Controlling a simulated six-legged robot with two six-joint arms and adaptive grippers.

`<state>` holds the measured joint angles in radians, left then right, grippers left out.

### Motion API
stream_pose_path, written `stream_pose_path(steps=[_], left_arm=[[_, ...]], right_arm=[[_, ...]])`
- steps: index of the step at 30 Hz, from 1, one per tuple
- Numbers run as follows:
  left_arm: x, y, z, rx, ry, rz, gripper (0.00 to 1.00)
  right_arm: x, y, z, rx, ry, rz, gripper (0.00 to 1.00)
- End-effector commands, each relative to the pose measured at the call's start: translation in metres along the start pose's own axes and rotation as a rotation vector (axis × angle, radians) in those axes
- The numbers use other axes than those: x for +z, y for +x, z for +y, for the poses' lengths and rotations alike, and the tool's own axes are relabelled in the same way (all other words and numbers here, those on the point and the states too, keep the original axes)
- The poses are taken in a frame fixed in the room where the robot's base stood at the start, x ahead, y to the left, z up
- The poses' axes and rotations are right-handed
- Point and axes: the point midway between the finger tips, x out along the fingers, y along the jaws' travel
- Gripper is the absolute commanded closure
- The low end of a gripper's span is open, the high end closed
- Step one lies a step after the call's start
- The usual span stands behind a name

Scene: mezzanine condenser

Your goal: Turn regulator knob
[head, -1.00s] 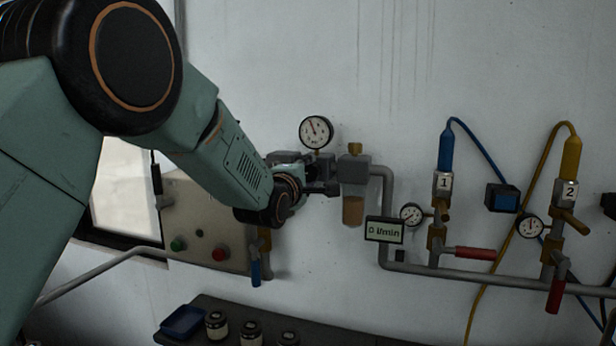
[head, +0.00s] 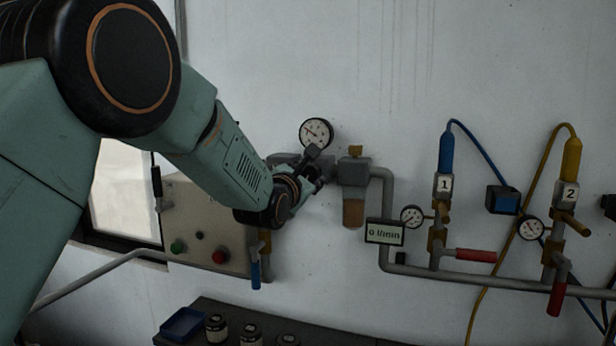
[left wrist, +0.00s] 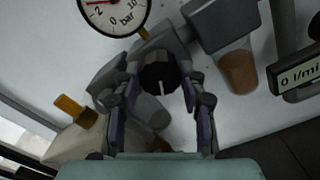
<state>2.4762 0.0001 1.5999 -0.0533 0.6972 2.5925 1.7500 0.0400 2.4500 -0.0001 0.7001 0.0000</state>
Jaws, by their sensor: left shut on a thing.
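The dark round regulator knob (left wrist: 159,75) with a pale mark sits on the front of the grey regulator body, seen in the left wrist view. My left gripper (left wrist: 160,86) is shut on it, with one finger on each side. In the head view my left gripper (head: 316,167) is at the regulator, and the knob is mostly hidden behind it. The round pressure gauge (head: 316,133) stands just above; in the left wrist view the gauge (left wrist: 112,10) is marked in bar and partly cut off at the top. My right gripper is not seen.
A grey filter with a brown bowl (head: 353,213) is close on the right. Beyond are a "0 l/min" display (head: 385,231), pipework, and valves with red handles (head: 475,255). A control box (head: 205,225) is at left below my arm. A dark bench (head: 240,310) holds jars.

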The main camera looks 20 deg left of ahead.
Motion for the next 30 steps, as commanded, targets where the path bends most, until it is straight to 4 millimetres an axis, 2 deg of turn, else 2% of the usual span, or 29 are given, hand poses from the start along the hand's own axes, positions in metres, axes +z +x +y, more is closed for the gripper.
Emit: stream_pose_path(steps=[1,12,29,30], left_arm=[[-0.0063,-0.0010,-0.0044,-0.010,-0.030,0.014,0.90],[-0.0067,-0.0010,-0.0045,-0.009,-0.191,0.015,0.90],[-0.0071,-0.0010,-0.0047,-0.009,-0.220,0.016,0.90],[-0.0071,-0.0010,-0.0047,-0.009,-0.220,0.016,0.58]], right_arm=[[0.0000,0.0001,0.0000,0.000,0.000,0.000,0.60],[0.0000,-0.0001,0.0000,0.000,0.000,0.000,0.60],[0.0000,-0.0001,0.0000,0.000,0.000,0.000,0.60],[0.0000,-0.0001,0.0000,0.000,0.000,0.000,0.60]])
